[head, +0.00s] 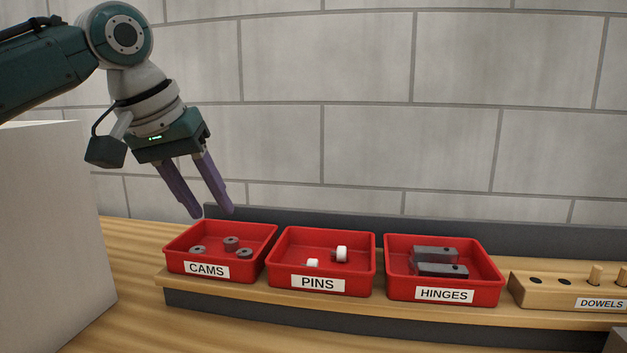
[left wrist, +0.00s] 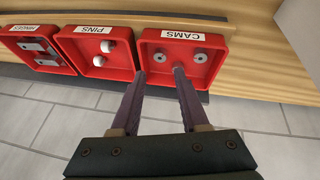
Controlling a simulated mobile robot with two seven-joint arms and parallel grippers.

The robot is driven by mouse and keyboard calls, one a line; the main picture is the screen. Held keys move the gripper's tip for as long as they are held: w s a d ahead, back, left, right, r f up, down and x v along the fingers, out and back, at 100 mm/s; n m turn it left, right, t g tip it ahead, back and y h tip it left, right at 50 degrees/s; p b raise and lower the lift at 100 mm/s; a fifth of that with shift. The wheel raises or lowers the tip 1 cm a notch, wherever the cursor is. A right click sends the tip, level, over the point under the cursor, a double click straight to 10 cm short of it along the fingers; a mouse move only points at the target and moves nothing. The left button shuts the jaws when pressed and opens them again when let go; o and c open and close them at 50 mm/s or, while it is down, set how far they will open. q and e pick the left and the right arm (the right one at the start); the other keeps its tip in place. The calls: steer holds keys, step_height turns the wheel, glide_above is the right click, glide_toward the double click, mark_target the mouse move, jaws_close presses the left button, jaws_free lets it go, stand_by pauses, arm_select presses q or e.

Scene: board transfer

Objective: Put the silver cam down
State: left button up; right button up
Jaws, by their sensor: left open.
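Several small grey cams, three in the head view, lie in the red tray labelled CAMS (head: 178,264): one at left (head: 198,250), one at the back (head: 231,243) and one at right (head: 244,253). Two cams show in the left wrist view (left wrist: 160,56) (left wrist: 199,57). I cannot tell which one is the silver cam. My left gripper (head: 212,213) is open, its purple fingers pointing down above the back of the CAMS tray, with nothing between them. In the left wrist view the fingertips (left wrist: 159,73) are apart near the tray's rear wall. My right gripper is out of view.
Right of it stand a red PINS tray (head: 277,268) with white pins, a red HINGES tray (head: 393,278) with dark hinges, and a wooden DOWELS block (head: 545,295). A tall pale box (head: 50,230) stands at left. A grey back strip and block wall rise behind.

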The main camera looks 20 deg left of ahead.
arm_select(q)
steer(key=s+d+f+m, duration=0.1)
steer(key=s+d+f, duration=0.2)
steer(key=f, duration=0.1)
steer(key=s+d+f+m, duration=0.2)
steer(key=s+d+f, duration=0.2)
steer(key=s+d+f+m+g, duration=0.1)
steer(key=s+d+f+m, duration=0.1)
steer(key=s+d+f, duration=0.1)
steer(key=shift+s+d+f+h, duration=0.25)
steer(key=shift+d+f+h, duration=0.15)
steer(key=shift+d+f, duration=0.3)
steer(key=shift+m, duration=0.5)
steer(key=s+d+f, duration=0.1)
steer(key=s, duration=0.1)
steer(key=s+d+f, duration=0.1)
steer(key=s, duration=0.2)
steer(key=s+d, duration=0.1)
steer(key=s, duration=0.1)
steer(key=shift+s+d+f, duration=0.1)
steer(key=shift+s+f, duration=0.2)
steer(key=shift+f, duration=0.1)
steer(key=shift+g+y, duration=0.4)
steer(key=shift+y, duration=0.1)
steer(key=s, duration=0.6)
steer(key=s+a, duration=0.1)
steer(key=s, duration=0.2)
